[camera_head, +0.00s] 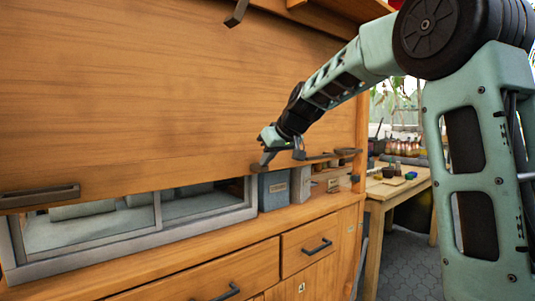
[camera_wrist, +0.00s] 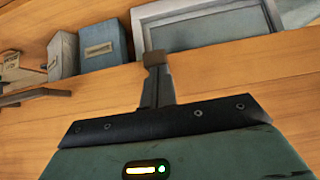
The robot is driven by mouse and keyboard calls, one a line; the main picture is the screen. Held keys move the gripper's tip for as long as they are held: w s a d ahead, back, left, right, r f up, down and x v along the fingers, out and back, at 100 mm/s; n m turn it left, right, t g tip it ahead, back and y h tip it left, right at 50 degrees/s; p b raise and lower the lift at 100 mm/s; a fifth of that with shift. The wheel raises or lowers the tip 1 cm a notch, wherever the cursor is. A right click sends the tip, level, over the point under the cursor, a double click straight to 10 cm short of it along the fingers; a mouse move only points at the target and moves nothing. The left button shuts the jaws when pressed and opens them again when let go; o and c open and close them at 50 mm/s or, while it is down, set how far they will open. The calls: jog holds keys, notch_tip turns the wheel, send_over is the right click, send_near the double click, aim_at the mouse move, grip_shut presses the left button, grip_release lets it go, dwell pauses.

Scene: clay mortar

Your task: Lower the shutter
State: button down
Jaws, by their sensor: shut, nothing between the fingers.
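The shutter (camera_head: 170,95) is a large wooden panel, pulled partway down over a wooden cabinet. A gap stays open below its lower edge, taller at the left in the head view. A dark handle (camera_head: 40,197) sits at its lower left and another (camera_head: 325,155) at its lower right, which also shows at the left of the wrist view (camera_wrist: 35,95). My gripper (camera_head: 259,167) is shut and empty, beside the right handle near the shutter's lower edge. The shut fingertips also show in the wrist view (camera_wrist: 155,60). I cannot tell whether they touch the shutter.
Below the shutter are a grey-framed glass case (camera_head: 140,230) and grey-blue boxes (camera_head: 273,190) on the cabinet ledge. Drawers (camera_head: 308,248) with dark handles lie beneath. A wooden table (camera_head: 400,185) with small items stands at the right, with paved floor below.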

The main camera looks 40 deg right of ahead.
notch_tip(320, 180, down, 17)
jog(key=b, duration=1.2)
